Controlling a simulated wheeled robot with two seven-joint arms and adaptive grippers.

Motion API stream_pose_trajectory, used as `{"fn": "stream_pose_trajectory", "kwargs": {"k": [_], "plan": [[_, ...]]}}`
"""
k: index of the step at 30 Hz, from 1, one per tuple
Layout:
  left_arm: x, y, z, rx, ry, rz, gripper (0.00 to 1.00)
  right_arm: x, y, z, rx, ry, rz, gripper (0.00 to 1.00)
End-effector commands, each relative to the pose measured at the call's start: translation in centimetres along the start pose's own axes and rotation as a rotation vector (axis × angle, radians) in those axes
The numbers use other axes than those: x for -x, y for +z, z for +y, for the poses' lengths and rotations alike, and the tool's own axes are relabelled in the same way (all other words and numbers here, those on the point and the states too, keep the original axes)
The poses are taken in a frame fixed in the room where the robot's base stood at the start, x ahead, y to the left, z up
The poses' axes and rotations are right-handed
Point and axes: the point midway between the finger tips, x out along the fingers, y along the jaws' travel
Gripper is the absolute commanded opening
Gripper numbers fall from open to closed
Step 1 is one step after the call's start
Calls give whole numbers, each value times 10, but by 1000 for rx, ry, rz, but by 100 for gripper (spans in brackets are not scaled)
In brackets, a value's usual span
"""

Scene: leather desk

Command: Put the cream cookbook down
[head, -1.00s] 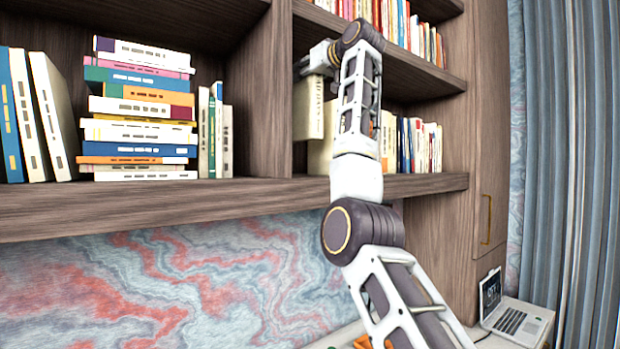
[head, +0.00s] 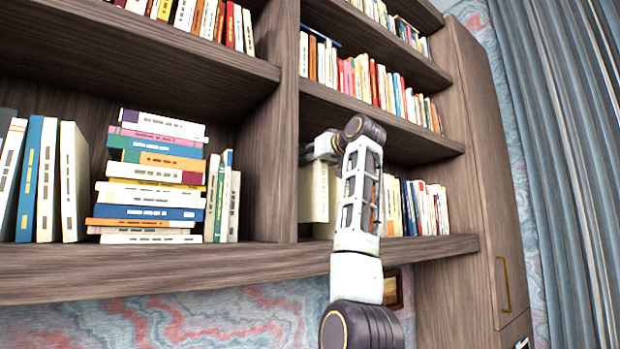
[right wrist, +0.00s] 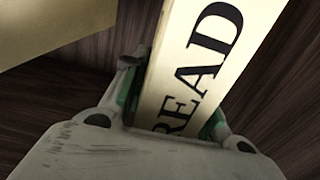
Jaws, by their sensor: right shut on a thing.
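The cream cookbook (head: 312,192) is upright in my right gripper (head: 322,150), inside the right-hand shelf bay. In the head view its lower edge appears a little above the shelf board. The right wrist view shows its cream spine (right wrist: 195,65) with large dark letters reading "READ", between the two fingers. The right gripper is shut on it. My right forearm hides part of the bay to the right of the book. My left gripper is not in view.
The shelf board (head: 200,268) runs beneath both bays. An upright divider (head: 272,165) stands left of the book. Several books (head: 425,208) stand to its right, and a stack of books (head: 150,185) lies in the left bay. Another shelf board (head: 380,118) is overhead.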

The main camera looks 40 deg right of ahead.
Motion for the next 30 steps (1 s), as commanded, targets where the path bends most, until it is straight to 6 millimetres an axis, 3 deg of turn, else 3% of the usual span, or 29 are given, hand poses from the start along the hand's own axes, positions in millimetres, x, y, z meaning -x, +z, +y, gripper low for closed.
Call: {"fn": "stream_pose_trajectory", "kwargs": {"k": [4,17,30], "plan": [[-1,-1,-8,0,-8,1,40,1,4,0,0,-1,5,0],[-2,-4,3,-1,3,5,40,1,7,0,0,0,4,0],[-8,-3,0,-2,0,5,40,1,39,-1,0,-1,4,0]]}}
